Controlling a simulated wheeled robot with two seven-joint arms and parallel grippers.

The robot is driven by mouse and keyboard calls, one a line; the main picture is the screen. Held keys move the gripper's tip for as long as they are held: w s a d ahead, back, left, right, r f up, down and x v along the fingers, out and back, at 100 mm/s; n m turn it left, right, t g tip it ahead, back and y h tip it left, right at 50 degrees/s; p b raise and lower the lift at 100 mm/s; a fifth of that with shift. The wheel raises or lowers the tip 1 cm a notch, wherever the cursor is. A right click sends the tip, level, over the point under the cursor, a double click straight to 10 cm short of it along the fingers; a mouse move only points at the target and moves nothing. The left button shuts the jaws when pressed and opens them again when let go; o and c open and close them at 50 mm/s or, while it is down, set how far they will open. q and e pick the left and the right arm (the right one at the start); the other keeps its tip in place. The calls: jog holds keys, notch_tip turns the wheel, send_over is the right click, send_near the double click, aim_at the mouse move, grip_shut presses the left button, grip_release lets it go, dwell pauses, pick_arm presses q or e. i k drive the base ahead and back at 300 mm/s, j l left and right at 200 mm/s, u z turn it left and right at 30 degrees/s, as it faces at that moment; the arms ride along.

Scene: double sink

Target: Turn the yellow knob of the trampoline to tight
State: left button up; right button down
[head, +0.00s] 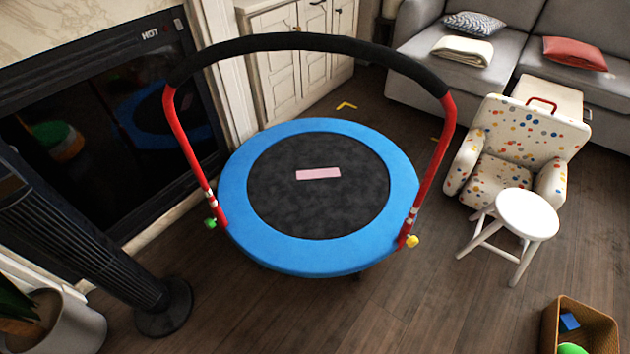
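The trampoline (250,240) stands on the wood floor in the middle of the head view, with a blue rim and a black mat. A red handlebar with a black padded top (300,42) arches over it. The yellow knob (412,241) sits low on the right post, by the blue rim. A green knob (210,223) sits low on the left post. The yellow knob is small here, and I cannot tell its setting. A pink rectangle (318,174) lies on the black mat. Neither of my grippers shows.
A white stool (527,213) and a spotted child's armchair (520,140) stand at the right. A wooden box (585,320) is at the lower right. A black tower fan (90,240) and fireplace (90,140) are at the left. Floor in front of the yellow knob is clear.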

aim_at(411, 242)
jog(key=z, duration=1.05)
